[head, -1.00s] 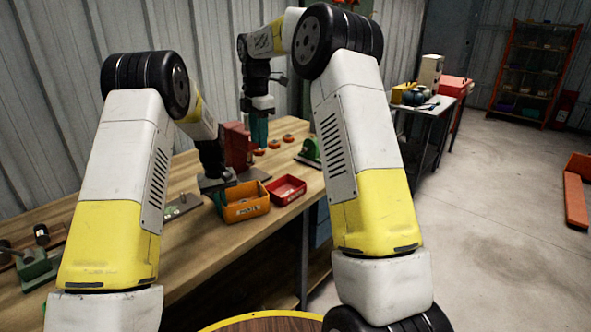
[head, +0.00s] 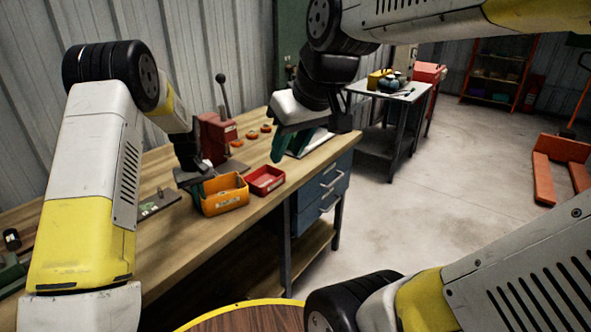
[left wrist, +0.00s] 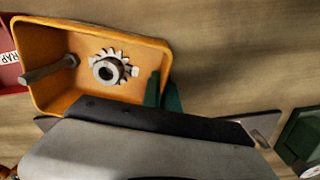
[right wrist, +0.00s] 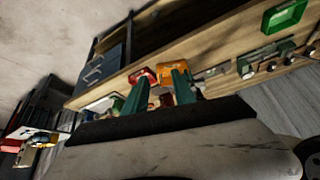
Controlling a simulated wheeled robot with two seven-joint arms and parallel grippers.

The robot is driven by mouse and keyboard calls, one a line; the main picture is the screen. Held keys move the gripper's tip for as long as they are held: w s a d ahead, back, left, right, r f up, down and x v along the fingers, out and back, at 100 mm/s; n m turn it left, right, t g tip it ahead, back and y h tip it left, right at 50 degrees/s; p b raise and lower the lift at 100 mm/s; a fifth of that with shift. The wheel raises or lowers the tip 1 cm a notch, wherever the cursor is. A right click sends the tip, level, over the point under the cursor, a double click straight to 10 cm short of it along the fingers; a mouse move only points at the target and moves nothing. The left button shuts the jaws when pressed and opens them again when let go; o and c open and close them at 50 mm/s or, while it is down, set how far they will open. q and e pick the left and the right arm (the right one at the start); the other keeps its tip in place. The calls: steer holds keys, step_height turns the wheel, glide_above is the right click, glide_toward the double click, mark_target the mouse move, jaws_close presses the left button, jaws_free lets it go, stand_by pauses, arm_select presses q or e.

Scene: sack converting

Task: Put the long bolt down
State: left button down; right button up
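The long bolt (left wrist: 48,70) lies inside the orange bin (left wrist: 95,27), near its left wall in the left wrist view. The orange bin stands on the workbench in the head view (head: 224,205). My left gripper (left wrist: 163,92) is at the bin's wall. Its green fingers are close together, one inside and one outside the wall, and appear shut on it. In the head view my left gripper (head: 195,183) is at the bin's back left side. My right gripper (right wrist: 158,92) is open and empty, its fingers apart. In the head view it hangs above the bench's right end.
A gear (left wrist: 110,68) lies in the orange bin. A red bin (head: 265,181) stands right of it. A red press (head: 216,137) and several orange rings (head: 252,135) are behind. A side table (head: 385,92) stands further back. The floor on the right is mostly open.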

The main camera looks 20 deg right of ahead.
steer(key=s+f+m, duration=0.1)
steer(key=s+m, duration=0.1)
steer(key=s, duration=0.1)
steer(key=s+f+m, duration=0.1)
steer(key=shift+s+f+t, duration=0.2)
steer(key=shift+f+t, duration=0.1)
steer(key=shift+t, duration=0.1)
arm_select(q)
steer(key=c, duration=1.6)
jaws_free()
steer(key=shift+o, duration=0.2)
